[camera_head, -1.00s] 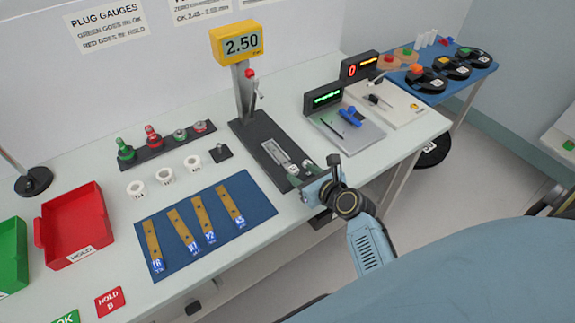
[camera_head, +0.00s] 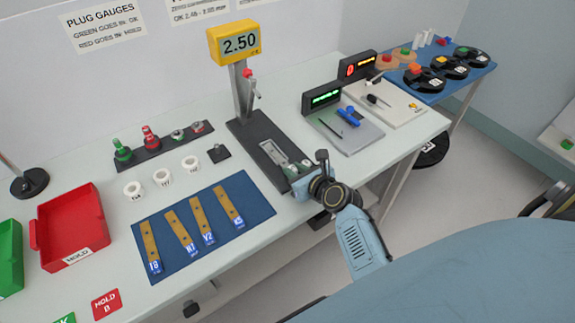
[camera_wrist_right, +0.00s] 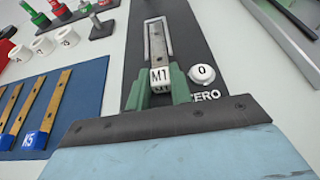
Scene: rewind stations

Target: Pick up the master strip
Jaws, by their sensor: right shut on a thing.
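The master strip (camera_wrist_right: 157,45) is a grey metal strip with a white "M1" tag. It lies along a pale-outlined slot on the dark base (camera_wrist_right: 200,55) of the gauge stand. In the right wrist view, my right gripper (camera_wrist_right: 160,88) has its green fingers shut on the tag end. I cannot tell whether the strip is clear of the slot. In the head view, my right gripper (camera_head: 299,172) is at the front end of the dark base (camera_head: 252,140), and my wrist hides part of it. My left gripper is not in view.
A white ZERO button (camera_wrist_right: 202,74) is close to the right finger. The gauge display (camera_head: 239,43) reads 2.50. A blue mat (camera_head: 180,262) with brass strips lies to the left, beside a red HOLD bin (camera_head: 72,222). A grey tray (camera_head: 352,138) is to the right.

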